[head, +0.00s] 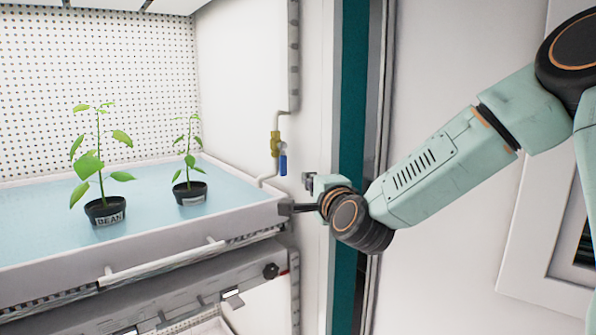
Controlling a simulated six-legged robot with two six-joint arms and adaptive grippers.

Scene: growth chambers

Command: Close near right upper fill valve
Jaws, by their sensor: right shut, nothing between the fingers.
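The upper fill valve (275,144) is a brass body on a grey pipe at the right inner wall of the chamber. Its blue lever (283,164) hangs down, roughly in line with the pipe. My right gripper (291,208) reaches in from the right, below and slightly right of the lever, by the right end of the upper tray. It is shut and empty, and appears apart from the lever. Whether its tips touch the tray edge I cannot tell. My left gripper is not in view.
The white upper tray (150,256) holds blue water and two potted plants, one labelled BEAN (105,211); another pot (190,193) stands behind. A lower shelf has a dark knob (270,270). A teal door-frame strip (350,120) stands right of the valve.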

